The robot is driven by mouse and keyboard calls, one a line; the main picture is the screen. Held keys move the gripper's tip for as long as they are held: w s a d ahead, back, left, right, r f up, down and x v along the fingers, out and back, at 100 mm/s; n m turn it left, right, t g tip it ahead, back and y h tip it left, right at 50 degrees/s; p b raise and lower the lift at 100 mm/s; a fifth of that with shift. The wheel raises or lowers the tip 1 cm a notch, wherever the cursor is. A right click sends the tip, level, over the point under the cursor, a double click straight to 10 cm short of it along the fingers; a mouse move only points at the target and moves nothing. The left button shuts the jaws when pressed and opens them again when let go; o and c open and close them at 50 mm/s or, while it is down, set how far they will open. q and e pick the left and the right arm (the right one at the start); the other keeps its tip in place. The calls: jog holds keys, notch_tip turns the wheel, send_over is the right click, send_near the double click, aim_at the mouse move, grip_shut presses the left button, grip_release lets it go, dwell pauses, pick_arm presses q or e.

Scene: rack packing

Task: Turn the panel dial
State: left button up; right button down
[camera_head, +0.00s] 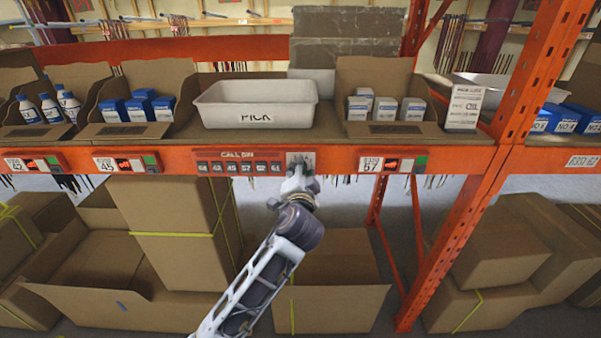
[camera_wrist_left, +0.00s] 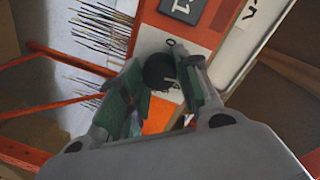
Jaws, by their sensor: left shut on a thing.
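The orange call-bin panel (camera_head: 238,155) is on the front beam of the shelf, with a row of dark numbered boxes. A light grey plate (camera_head: 300,157) sits at its right end, and my left gripper (camera_head: 299,175) reaches up to it from below. In the left wrist view the dial (camera_wrist_left: 158,71) is a dark round knob on the pale plate. My left gripper (camera_wrist_left: 161,82) has its green-padded fingers on both sides of the knob, shut on it. The dial's pointer and exact setting cannot be made out. My right gripper is not in view.
A white pick tote (camera_head: 258,105) stands on the shelf above the panel, between open cartons of bottles and small boxes. Label strips with green buttons (camera_head: 151,160) flank the panel. Large cardboard boxes (camera_head: 331,282) fill the floor below, and an orange upright (camera_head: 470,195) stands to the right.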

pick_arm(q)
jog(key=shift+m, duration=0.8)
jog(key=o, duration=1.1)
jog(key=shift+d, duration=0.1)
jog(key=shift+c, duration=0.2)
jog(key=shift+s, duration=0.1)
jog(key=s+r, duration=0.1)
jog(key=s, duration=1)
jog(key=shift+s, duration=0.4)
